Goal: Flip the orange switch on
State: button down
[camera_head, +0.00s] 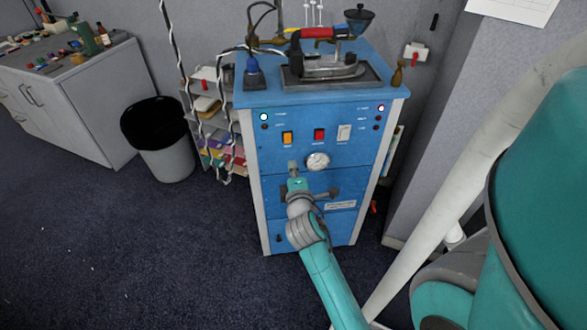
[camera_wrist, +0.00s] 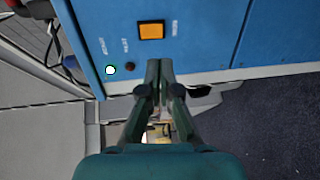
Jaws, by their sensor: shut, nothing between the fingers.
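The orange switch (camera_head: 287,138) sits on the upper left of the blue machine's front panel (camera_head: 357,168), left of a red switch (camera_head: 319,135) and a white switch (camera_head: 344,133). In the wrist view the orange switch (camera_wrist: 151,31) is at the top, just beyond my fingertips, and I cannot tell its position. My gripper (camera_head: 293,168) is in front of the panel, below the orange switch. In the wrist view my gripper (camera_wrist: 158,64) is shut with its fingertips together and nothing between them. The fingertips look apart from the switch.
A lit indicator (camera_head: 264,117) is left of the orange switch, with a dark one below. A round gauge (camera_head: 317,161) sits right of my gripper. An iron (camera_head: 327,65) stands on top of the machine. A bin (camera_head: 167,150) stands left, with open floor before it.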

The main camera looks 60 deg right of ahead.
aim_at(288, 142)
jog(key=x, duration=1)
jog(key=shift+w+d, duration=0.2)
jog(key=shift+d, duration=0.15)
jog(key=shift+d+f, duration=0.1)
